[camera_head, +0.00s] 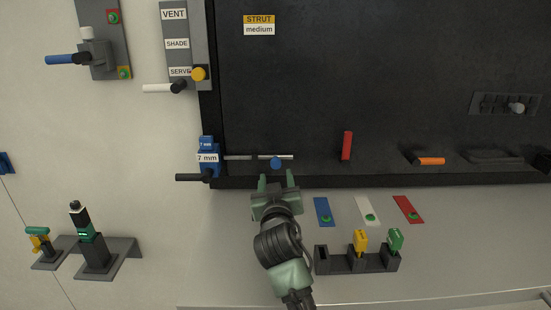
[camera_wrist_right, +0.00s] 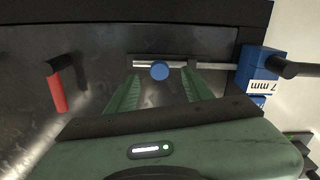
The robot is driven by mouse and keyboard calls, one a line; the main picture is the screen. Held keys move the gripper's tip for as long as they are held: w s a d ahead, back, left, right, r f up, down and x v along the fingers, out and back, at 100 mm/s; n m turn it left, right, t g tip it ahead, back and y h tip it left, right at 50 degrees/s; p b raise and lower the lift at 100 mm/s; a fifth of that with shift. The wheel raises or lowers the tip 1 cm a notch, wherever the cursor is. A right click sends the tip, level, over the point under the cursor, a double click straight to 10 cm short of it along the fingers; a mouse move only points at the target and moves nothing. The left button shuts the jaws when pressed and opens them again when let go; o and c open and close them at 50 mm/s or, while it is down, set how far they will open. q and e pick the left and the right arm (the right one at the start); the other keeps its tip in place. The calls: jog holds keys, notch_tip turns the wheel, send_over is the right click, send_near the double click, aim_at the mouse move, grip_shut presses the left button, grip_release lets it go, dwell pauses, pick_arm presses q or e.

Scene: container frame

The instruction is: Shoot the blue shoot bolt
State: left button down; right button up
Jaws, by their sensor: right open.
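The blue shoot bolt shows as a blue round knob (camera_head: 276,163) on a thin grey bar at the lower left of the dark panel. The bar runs left toward a blue block (camera_head: 208,157) labelled "7 mm" on the frame edge. My right gripper (camera_head: 278,178) is open, its green fingers just below the knob in the head view. In the right wrist view the knob (camera_wrist_right: 159,70) lies between and beyond the fingertips, and nothing is held. I cannot tell whether a finger touches it. My left gripper is not in view.
A red handle (camera_head: 347,146) and an orange handle (camera_head: 430,161) stand right of the bolt. Below the panel are coloured plates (camera_head: 323,212) and a dark holder (camera_head: 357,262) with yellow and green pieces. A black lever (camera_head: 190,178) sticks out left of the blue block.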

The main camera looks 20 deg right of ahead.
aim_at(275, 165)
jog(key=w+p, duration=0.1)
jog(key=w+r+p, duration=0.1)
jog(key=shift+w+d+r, duration=0.3)
jog(key=shift+w+d, duration=0.05)
jog(key=shift+d, duration=0.05)
jog(key=x, duration=0.2)
jog(key=shift+w+d+f+p, duration=0.1)
jog(key=shift+w+f+p, duration=0.2)
jog(key=shift+w+f, duration=0.1)
jog(key=shift+w, duration=0.35)
jog(key=shift+s, duration=0.1)
jog(key=shift+c, duration=0.3)
jog(key=c, duration=1)
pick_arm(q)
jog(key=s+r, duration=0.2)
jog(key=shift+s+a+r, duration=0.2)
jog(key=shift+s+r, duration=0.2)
pick_arm(e)
grip_shut()
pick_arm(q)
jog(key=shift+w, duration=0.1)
pick_arm(e)
jog(key=shift+f, duration=0.1)
